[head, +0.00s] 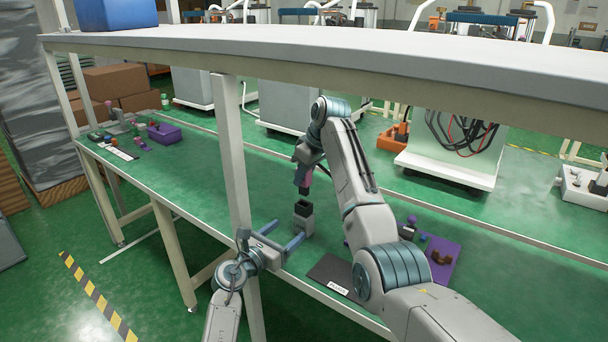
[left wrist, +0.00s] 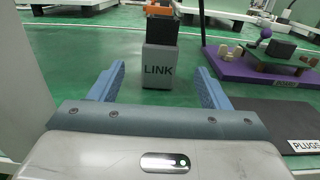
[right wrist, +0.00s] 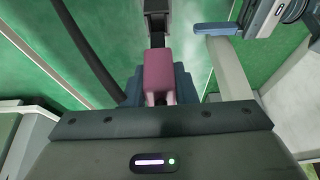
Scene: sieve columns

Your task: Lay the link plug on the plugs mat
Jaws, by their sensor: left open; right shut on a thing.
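The link plug (head: 303,176) has a pink body and a dark lower end. My right gripper (head: 304,170) is shut on its pink body, which also shows between the fingers in the right wrist view (right wrist: 157,75). The plug hangs above the grey LINK block (left wrist: 158,68), with a small gap in the head view. This block (head: 302,224) has a dark top. My left gripper (head: 281,236) is open and empty, its fingers pointing toward the block. The dark plugs mat (head: 328,268) lies right of the left gripper, its PLUGS label facing front; my right arm hides part of it.
A purple board (head: 447,252) with several small parts lies right of the mat, partly behind my right arm. A table post (head: 233,150) stands close to my left gripper. A shelf (head: 330,50) spans overhead.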

